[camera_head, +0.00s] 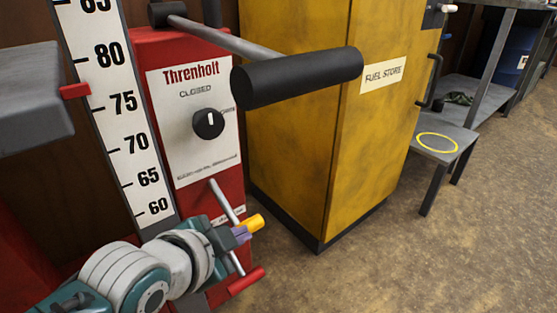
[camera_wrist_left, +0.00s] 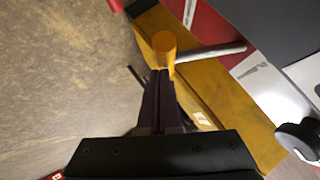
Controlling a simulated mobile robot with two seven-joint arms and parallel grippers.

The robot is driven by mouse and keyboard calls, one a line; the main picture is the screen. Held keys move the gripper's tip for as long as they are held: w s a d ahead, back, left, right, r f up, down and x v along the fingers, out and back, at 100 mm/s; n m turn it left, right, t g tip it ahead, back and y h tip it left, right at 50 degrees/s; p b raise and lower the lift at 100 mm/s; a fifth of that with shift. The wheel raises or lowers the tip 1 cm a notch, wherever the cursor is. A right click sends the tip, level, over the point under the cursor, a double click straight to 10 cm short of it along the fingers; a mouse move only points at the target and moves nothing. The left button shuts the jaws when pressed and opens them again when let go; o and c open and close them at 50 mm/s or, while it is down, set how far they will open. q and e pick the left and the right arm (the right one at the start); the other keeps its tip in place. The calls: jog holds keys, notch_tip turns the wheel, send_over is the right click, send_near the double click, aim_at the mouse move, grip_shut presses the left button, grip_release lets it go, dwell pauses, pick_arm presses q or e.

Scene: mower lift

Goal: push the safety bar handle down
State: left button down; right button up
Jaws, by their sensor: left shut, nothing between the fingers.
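A short yellow handle (camera_head: 251,223) sits low in front of the red post in the head view. In the wrist view the yellow handle (camera_wrist_left: 164,42) is at the end of a thin metal rod (camera_wrist_left: 210,53). My left gripper (camera_head: 241,234) is shut and empty, with its dark purple fingers right beside the yellow handle. In the wrist view the left fingertips (camera_wrist_left: 160,73) lie just below the handle in the picture, overlapping or nearly touching it; contact is not clear. The fingers hide part of the rod in the head view. My right gripper is not in view.
The red post carries a "Threnholt" panel (camera_head: 195,120) with a black knob (camera_head: 208,124). A long bar with a thick black grip (camera_head: 297,77) juts out above. A red-ended bar (camera_head: 245,280) is below. A yellow fuel cabinet (camera_head: 290,150) stands to the right, with open floor beyond.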

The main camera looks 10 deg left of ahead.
pick_arm(q)
jog(key=shift+a+f+b, duration=0.25)
jog(key=shift+f+b, duration=0.1)
jog(key=shift+f, duration=0.65)
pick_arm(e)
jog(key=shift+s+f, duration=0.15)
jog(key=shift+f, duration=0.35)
